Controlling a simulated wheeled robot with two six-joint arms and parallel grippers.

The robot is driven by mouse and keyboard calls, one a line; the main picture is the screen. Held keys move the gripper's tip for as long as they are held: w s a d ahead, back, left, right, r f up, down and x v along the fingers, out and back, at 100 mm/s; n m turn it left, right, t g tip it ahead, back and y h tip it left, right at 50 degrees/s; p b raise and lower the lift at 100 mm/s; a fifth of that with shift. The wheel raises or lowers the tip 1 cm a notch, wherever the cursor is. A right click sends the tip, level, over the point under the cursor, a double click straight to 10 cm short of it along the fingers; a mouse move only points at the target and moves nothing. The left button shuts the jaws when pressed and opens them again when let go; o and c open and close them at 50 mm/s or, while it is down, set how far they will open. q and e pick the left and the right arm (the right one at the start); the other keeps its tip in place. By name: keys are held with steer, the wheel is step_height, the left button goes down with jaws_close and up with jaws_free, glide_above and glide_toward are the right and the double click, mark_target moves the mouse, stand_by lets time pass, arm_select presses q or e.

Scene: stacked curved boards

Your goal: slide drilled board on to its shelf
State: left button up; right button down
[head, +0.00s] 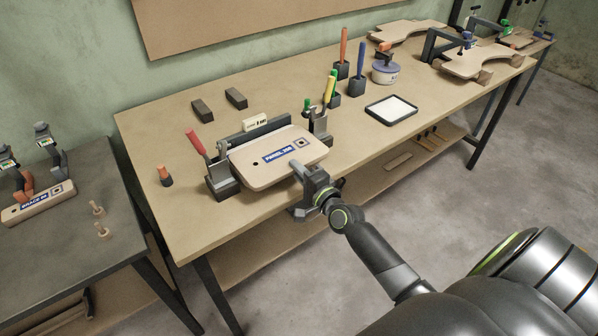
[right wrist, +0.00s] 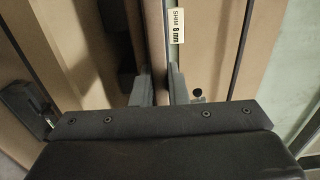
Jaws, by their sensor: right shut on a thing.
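The drilled board (head: 277,168) is pale wood with rounded corners, a blue-and-white label and dark holes. It lies in a dark fixture (head: 222,178) near the front edge of the workbench. My right gripper (head: 303,172) is shut on the board's front right edge. In the right wrist view the fingers (right wrist: 159,92) stand on either side of the board's thin edge (right wrist: 155,42). A lower shelf (head: 262,262) runs under the workbench, partly hidden by the bench top and my arm. My left gripper is not in view.
A red-handled clamp (head: 196,143) stands at the fixture's left. A shim tag (head: 255,122) sits behind the board and shows in the wrist view (right wrist: 178,24). A black-rimmed tray (head: 391,110), tool holders and curved boards (head: 474,61) are further right.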

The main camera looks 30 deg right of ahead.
steer(key=shift+f+b, duration=0.25)
steer(key=shift+b, duration=0.05)
steer(key=c, duration=1.5)
jaws_free()
steer(key=shift+f, duration=0.2)
steer(key=shift+s, duration=0.15)
steer(key=shift+s+d, duration=0.2)
steer(key=shift+s, duration=2.7)
steer(key=shift+o, duration=0.5)
steer(key=o, duration=0.5)
steer(key=shift+c, duration=0.2)
